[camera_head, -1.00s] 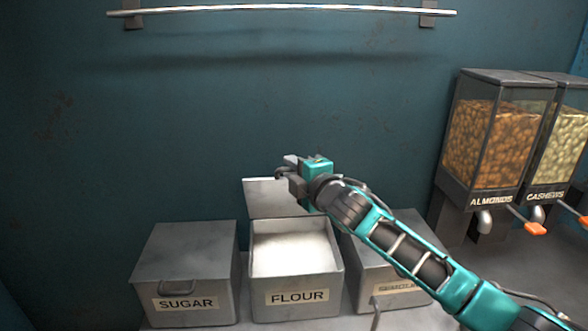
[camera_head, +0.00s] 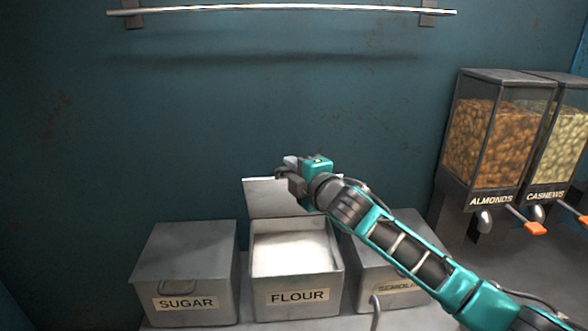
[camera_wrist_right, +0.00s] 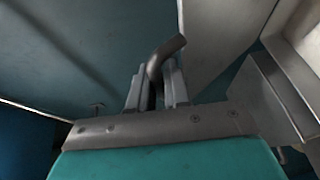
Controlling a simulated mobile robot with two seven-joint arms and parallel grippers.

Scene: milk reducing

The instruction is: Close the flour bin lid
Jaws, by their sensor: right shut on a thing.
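The flour bin (camera_head: 296,303) is a grey metal box with a FLOUR label, and its open top shows white flour (camera_head: 295,247). Its lid (camera_head: 262,197) stands raised at the back, and a pale panel that looks like it (camera_wrist_right: 215,40) shows in the right wrist view. My right gripper (camera_head: 288,174) is at the lid's upper edge and covers its right part. The gripper is shut on the lid's dark bent handle (camera_wrist_right: 163,56), which sits between the fingers in the right wrist view. My left gripper is not in view.
A closed sugar bin (camera_head: 187,260) stands to the left. Another grey bin (camera_head: 405,297) stands to the right, partly behind my right arm. Dispensers of almonds (camera_head: 492,140) and cashews (camera_head: 560,145) are at the right. A metal rail (camera_head: 285,9) runs along the wall above.

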